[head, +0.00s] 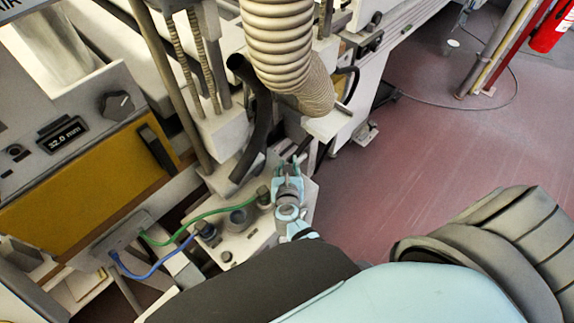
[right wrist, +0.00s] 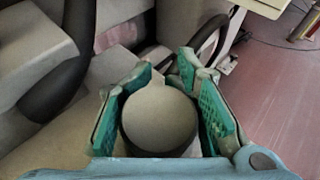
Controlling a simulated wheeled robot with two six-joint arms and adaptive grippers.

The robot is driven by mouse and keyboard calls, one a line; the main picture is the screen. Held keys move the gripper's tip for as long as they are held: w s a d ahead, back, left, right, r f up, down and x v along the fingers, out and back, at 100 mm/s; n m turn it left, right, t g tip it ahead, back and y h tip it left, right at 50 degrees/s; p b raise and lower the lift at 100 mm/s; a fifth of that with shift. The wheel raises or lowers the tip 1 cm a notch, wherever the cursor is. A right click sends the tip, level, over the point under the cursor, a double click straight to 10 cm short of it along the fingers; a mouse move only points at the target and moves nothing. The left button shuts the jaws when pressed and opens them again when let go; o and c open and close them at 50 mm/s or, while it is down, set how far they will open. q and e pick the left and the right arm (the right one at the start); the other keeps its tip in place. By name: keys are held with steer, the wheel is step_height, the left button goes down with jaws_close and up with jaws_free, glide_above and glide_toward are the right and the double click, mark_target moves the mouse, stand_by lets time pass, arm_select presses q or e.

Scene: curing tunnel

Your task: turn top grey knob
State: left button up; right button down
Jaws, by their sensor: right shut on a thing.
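A round grey knob (right wrist: 160,118) with a darker rim below its face shows in the right wrist view, between the green pads of my right gripper. The right gripper (head: 288,170) is shut on it, one finger on each side. In the head view this gripper is at the right end of a pale block with fittings (head: 237,245); its jaws and wrist hide the knob there. I cannot tell from the knob's plain face how far it is turned. My left gripper is not in view.
A ribbed beige hose (head: 278,40) and a black curved hose (head: 256,125) hang close behind the right gripper. Green (head: 185,232) and blue (head: 150,272) cables run to the block. A panel with a black knob (head: 118,105) stands left. Red floor (head: 460,130) lies free at right.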

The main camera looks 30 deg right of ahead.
steer(key=shift+s+a+f, duration=0.15)
steer(key=shift+s+f, duration=0.1)
steer(key=shift+f, duration=0.1)
steer(key=c, duration=1.6)
jaws_free()
steer(key=o, duration=0.3)
steer(key=shift+r, duration=0.1)
steer(key=shift+s+a+r, duration=0.1)
steer(key=shift+r, duration=0.15)
steer(key=shift+w, duration=0.2)
